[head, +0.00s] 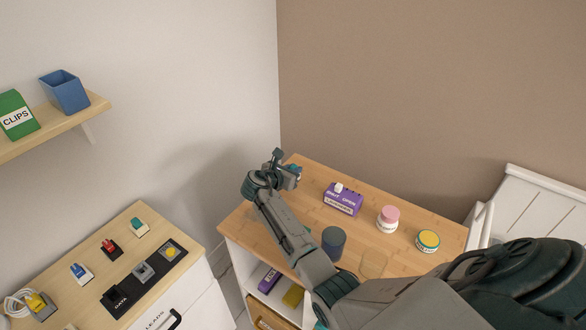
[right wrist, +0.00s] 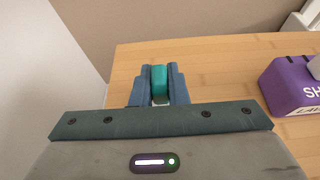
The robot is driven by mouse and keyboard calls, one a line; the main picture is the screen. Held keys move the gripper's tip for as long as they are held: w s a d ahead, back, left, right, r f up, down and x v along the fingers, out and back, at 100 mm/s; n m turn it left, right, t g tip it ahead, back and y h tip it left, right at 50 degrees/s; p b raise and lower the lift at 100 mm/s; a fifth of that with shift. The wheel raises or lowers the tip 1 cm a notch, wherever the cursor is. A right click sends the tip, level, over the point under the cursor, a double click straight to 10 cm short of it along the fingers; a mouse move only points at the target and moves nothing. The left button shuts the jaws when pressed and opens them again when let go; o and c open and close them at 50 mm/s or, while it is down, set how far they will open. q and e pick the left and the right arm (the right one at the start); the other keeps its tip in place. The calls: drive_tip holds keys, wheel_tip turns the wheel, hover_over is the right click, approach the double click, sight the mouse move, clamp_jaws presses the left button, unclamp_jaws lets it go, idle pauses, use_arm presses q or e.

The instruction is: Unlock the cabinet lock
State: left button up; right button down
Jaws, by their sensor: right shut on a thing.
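My right gripper (head: 292,171) is above the back left corner of the wooden-topped cabinet (head: 312,220). In the right wrist view its two blue fingers (right wrist: 159,88) are shut on a small teal piece (right wrist: 159,80), held upright between them. I cannot tell whether the teal piece is a key; its lower end is hidden by the gripper. It does not show clearly in the head view. I cannot make out a lock on any cabinet front. My left gripper is not in view.
A purple box (head: 343,199), a pink-lidded jar (head: 388,219), a yellow-lidded jar (head: 428,240) and a dark blue cup (head: 333,241) stand on the top. At left, a lower cabinet (head: 138,215) with a black handle carries several small coloured devices. A wall shelf (head: 60,128) holds two containers.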

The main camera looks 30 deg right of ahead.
drive_tip(key=c, duration=1.3)
unclamp_jaws()
drive_tip(key=shift+c, duration=0.2)
